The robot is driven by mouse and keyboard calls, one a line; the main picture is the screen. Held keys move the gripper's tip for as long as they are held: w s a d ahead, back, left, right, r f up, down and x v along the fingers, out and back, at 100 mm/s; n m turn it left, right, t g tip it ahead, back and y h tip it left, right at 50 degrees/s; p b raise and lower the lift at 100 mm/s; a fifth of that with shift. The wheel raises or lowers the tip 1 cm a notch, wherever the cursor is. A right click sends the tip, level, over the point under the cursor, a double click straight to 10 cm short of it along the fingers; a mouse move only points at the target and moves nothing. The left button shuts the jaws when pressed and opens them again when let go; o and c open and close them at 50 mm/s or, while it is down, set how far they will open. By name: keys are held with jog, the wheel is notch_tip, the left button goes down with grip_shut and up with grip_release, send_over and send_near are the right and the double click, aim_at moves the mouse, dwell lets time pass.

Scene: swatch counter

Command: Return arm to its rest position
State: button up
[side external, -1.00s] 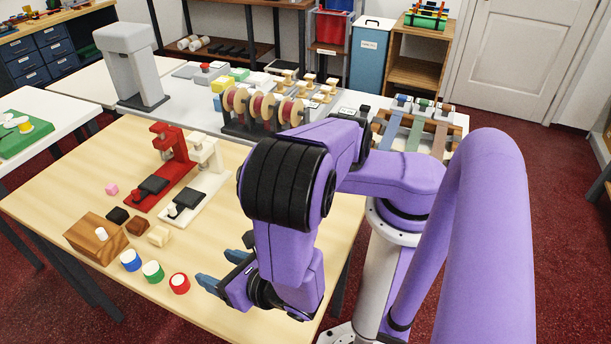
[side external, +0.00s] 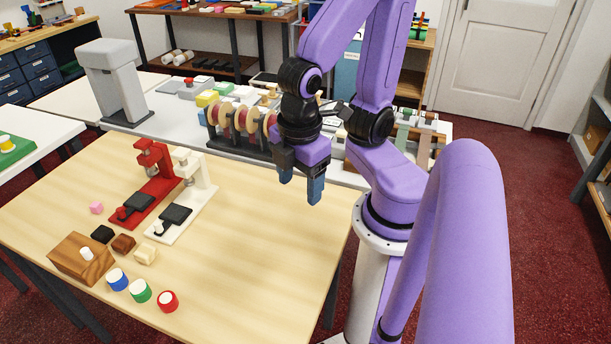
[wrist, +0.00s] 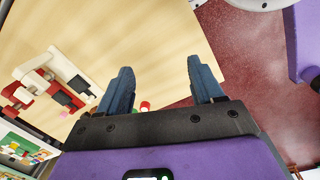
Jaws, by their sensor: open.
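My gripper (side external: 301,190) hangs over the right part of the wooden table (side external: 250,250), with its blue fingers pointing down. It also shows in the wrist view (wrist: 160,88), where the fingers are spread wide apart with nothing between them. The gripper is open and empty, well above the tabletop. My arm is folded up close to its base.
A red press (side external: 150,185) and a white press (side external: 185,200) stand on the table's left half. A wooden block (side external: 80,262) and blue, green (side external: 140,291) and red (side external: 168,301) paint pots sit near the front. A rack of spools (side external: 240,125) stands behind the gripper.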

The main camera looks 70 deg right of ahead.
jog(key=shift+s+r+m+y, duration=0.3)
jog(key=shift+s+r+y, duration=0.2)
jog(key=shift+s+r, duration=0.1)
